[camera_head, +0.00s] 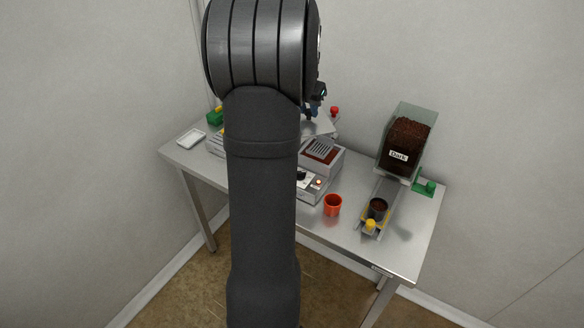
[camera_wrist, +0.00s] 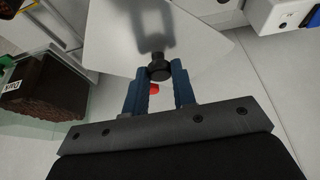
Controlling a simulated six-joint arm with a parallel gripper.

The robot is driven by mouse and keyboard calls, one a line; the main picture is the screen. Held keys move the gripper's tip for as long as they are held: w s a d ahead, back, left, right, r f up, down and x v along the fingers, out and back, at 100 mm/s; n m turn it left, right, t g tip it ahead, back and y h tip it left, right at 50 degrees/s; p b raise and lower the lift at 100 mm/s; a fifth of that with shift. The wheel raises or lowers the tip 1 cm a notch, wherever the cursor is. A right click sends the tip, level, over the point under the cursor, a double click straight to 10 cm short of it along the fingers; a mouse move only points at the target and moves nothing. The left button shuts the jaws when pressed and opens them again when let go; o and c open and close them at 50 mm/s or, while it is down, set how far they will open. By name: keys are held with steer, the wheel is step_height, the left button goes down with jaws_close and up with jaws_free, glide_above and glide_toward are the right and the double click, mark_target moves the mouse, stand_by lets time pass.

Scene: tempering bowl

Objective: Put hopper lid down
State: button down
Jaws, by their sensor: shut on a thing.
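The hopper lid (camera_wrist: 205,48) is a flat pale metal plate with a black knob (camera_wrist: 159,68). My gripper (camera_wrist: 160,72) is shut on the knob, with its blue fingers on either side of it. In the head view the gripper (camera_head: 315,103) shows only partly beside my arm, with the lid (camera_head: 318,127) below it. I cannot tell whether the lid touches anything. The clear hopper (camera_head: 408,140), labelled "Dark" and filled with brown pieces, stands at the right of the table with its top uncovered. It also shows at the left in the wrist view (camera_wrist: 45,88).
A dark cup (camera_head: 378,208) sits on a yellow holder below the hopper. A white tray (camera_head: 191,138) lies at the table's left. My arm hides part of the table (camera_head: 425,235).

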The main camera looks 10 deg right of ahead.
steer(key=a+f+n+y, duration=0.1)
steer(key=a+f+n, duration=0.1)
steer(key=a+f, duration=0.45)
steer(key=a+f+n, duration=0.2)
steer(key=a+f, duration=0.2)
steer(key=a, duration=0.6)
steer(key=shift+t, duration=0.3)
steer(key=f, duration=0.4)
steer(key=a+f, duration=0.1)
steer(key=f, duration=0.1)
steer(key=shift+w, duration=0.3)
steer(key=shift+f, duration=2.1)
steer(key=shift+f, duration=0.1)
steer(key=c, duration=1.2)
jaws_free()
steer(key=v, duration=1.2)
steer(key=shift+s+d, duration=0.1)
steer(key=shift+d, duration=0.15)
